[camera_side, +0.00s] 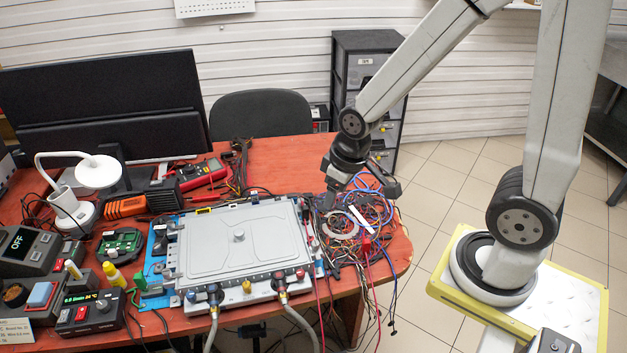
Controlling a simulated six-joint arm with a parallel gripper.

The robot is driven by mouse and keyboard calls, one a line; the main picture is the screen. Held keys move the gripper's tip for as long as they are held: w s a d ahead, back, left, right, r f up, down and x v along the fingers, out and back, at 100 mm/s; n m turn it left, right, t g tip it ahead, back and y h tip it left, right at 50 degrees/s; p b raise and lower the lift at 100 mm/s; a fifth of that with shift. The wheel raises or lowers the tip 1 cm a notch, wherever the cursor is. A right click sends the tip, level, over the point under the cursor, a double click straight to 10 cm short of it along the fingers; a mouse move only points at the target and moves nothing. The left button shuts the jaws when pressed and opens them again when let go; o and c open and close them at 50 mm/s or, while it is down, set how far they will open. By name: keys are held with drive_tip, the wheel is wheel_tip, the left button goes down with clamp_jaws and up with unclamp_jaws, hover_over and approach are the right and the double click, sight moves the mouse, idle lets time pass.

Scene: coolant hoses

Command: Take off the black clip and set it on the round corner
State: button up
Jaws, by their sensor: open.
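A grey flat battery-like unit (238,242) lies on the red table. Two hoses meet its front edge: the left hose (211,325) at a dark fitting with blue (214,292), the right hose (288,308) at a fitting with red (281,276). A black clip is too small to make out for certain at either fitting. The table's rounded right corner (402,254) is partly crossed by loose wires. My gripper (334,196) is open, above the wire tangle just right of the unit's back right corner. Its fingertips are small and dark here, and I see nothing held.
A tangle of coloured wires (362,215) covers the table's right side and hangs over its edge. A multimeter (202,174), a monitor (105,100), a white lamp (98,172) and bench instruments (88,312) crowd the left. A drawer cabinet (368,60) stands behind.

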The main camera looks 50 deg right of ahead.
drive_tip(key=w+d+f+n+g, duration=0.1)
drive_tip(key=w+d+f+n, duration=0.25)
drive_tip(key=w, duration=0.35)
drive_tip(key=n+g, duration=0.1)
drive_tip(key=n, duration=0.5)
hover_over(305, 207)
drive_tip(key=shift+m, duration=0.25)
wheel_tip(305, 207, down, 8)
drive_tip(key=shift+s+r, duration=0.15)
drive_tip(key=shift+r, duration=0.05)
drive_tip(key=shift+f, duration=1.45)
drive_tip(key=shift+f, duration=2.55)
clamp_jaws()
